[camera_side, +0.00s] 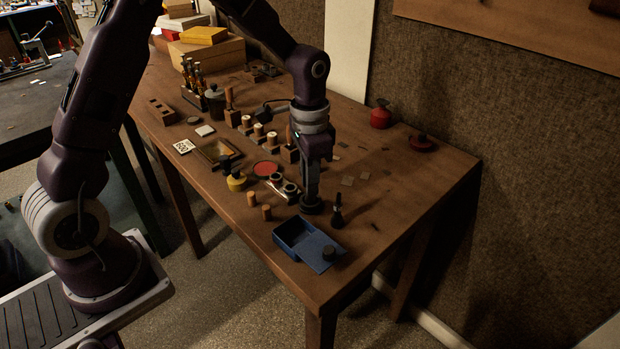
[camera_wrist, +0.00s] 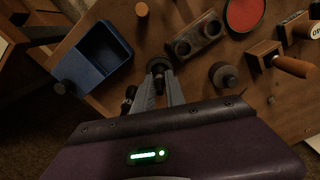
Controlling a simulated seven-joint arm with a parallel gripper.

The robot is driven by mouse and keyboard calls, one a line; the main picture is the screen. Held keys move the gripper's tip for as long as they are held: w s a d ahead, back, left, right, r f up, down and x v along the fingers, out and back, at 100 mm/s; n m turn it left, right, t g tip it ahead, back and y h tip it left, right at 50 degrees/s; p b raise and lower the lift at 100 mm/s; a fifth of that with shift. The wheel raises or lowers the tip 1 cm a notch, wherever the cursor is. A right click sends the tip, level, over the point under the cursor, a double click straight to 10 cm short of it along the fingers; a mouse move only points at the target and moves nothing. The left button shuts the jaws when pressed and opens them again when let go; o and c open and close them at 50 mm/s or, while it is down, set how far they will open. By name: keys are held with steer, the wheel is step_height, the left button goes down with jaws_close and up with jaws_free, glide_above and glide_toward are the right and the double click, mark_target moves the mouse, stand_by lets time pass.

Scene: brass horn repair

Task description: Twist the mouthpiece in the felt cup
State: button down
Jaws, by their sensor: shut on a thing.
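My gripper (camera_side: 311,190) points straight down near the front right of the wooden table, its fingers close together. The fingertips meet at a dark round cup-like piece (camera_side: 312,206) on the table, which looks like the felt cup. In the wrist view my gripper (camera_wrist: 160,80) is shut at a small dark round part (camera_wrist: 158,64), which seems to be the mouthpiece. The fingers hide most of it, and I cannot tell how deep it sits in the cup.
A slim dark upright piece (camera_side: 337,211) stands close to the right of my gripper. A blue box (camera_side: 297,234) with a dark knob (camera_side: 329,253) beside it is in front. A two-hole holder (camera_side: 284,188) and a red disc (camera_side: 265,168) lie left. The table's right side is mostly clear.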

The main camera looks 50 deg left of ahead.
steer(key=m, duration=0.4)
steer(key=n, duration=1.6)
steer(key=m, duration=1.6)
steer(key=n, duration=1.6)
steer(key=m, duration=0.8)
stand_by(0.3)
